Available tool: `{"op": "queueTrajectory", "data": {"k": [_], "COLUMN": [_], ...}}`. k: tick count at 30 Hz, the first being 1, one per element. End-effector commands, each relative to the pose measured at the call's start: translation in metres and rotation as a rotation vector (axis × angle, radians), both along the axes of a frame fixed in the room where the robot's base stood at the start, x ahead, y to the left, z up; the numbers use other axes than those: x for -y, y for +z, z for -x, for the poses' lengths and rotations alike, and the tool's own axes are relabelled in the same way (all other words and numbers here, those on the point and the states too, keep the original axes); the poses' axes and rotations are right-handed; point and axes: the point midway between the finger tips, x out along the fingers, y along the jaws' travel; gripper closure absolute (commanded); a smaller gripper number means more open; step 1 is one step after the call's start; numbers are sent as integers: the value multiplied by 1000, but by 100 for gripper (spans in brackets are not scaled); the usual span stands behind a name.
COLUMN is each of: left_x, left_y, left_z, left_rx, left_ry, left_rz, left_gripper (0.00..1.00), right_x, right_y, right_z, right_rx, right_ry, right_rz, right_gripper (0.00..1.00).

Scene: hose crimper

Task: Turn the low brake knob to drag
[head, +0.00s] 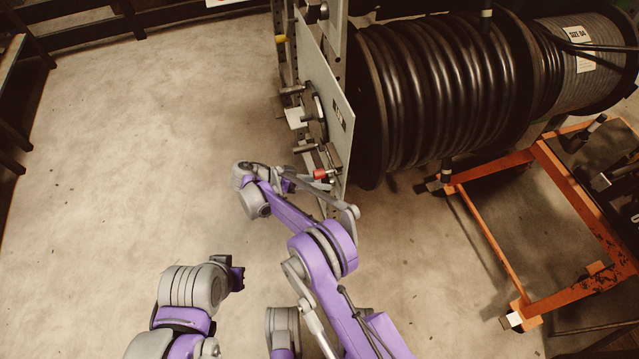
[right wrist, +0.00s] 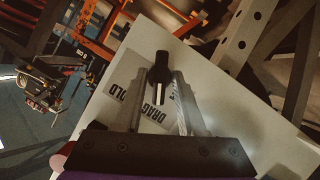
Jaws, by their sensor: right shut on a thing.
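The low brake knob (right wrist: 160,76) is dark with a pale line on it and stands on a pale panel (right wrist: 200,75) in the right wrist view. Beside it is a grey label (right wrist: 128,82) that reads DRAG, with a second word partly covered. My right gripper (right wrist: 163,88) is shut on the knob, one finger on each side. In the head view my right gripper (head: 288,185) is at the lower part of the panel (head: 332,110), its fingertips and the knob hidden or too small to make out. My left gripper (head: 237,278) is low at left, away from the panel, fingers unclear.
A red part (head: 320,174) sits low on the panel near my right gripper. Large reels of black hose (head: 440,90) stand right of the panel. An orange frame (head: 490,240) is on the floor at right. The floor (head: 140,150) at left is clear.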

Motion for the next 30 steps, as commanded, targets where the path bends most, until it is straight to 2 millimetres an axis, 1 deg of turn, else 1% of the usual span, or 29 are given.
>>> {"op": "queueTrajectory", "data": {"k": [7, 18, 19, 20, 30], "left_x": [0, 0, 0, 0, 0], "left_y": [-3, -3, -3, -3, -3], "left_z": [-1, -1, -1, -1, -1], "left_rx": [-1, 0, -1, -1, 0], "left_ry": [0, 0, 0, 0, 0], "left_rz": [0, 0, 0, 0, 0], "left_gripper": [100, 100, 100, 100, 100], "right_x": [1, 1, 1, 1, 1], "right_y": [-1, 0, 0, 0, 0], "right_z": [0, 0, 0, 0, 0], "right_rx": [-34, -35, -35, -35, -35], "right_ry": [-1, -2, -2, -2, -1], "right_rz": [12, 12, 12, 12, 12], "right_gripper": [100, 100, 55, 51, 51]}}
